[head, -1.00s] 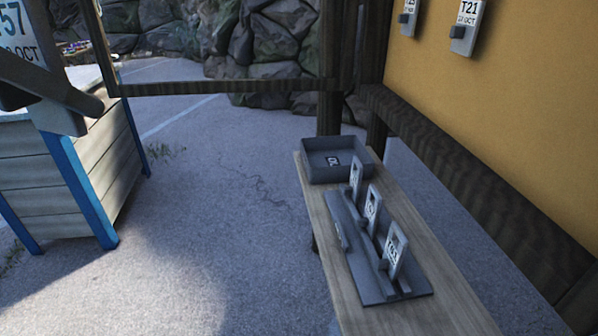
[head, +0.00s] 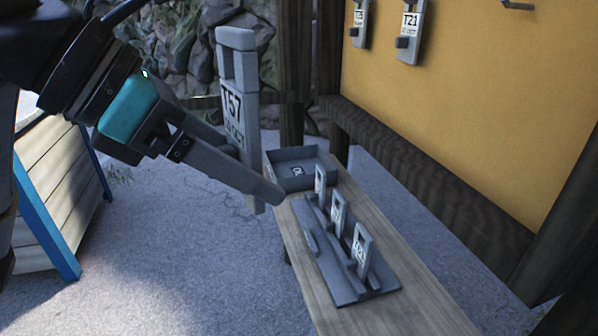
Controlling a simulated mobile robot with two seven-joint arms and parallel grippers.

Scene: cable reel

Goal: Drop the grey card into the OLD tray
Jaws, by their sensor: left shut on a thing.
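The grey card (head: 240,110), a tall flat tag with a handle opening at its top and a label reading T57, is held upright in the head view. My left gripper (head: 256,182) is shut on its lower part; one finger crosses in front of the card and the other is mostly hidden. The grey open tray (head: 305,184) sits at the far end of the wooden bench, just right of and beyond the card. Dark lettering shows on its floor, too small to read surely. The card is outside the tray in this view. My right gripper is not in view.
A grey rack (head: 345,293) with several upright tags stands on the bench (head: 405,312) in front of the tray. A yellow board (head: 470,120) with hanging tags (head: 408,38) and dark timber posts are on the right. A wooden crate (head: 60,190) is at left.

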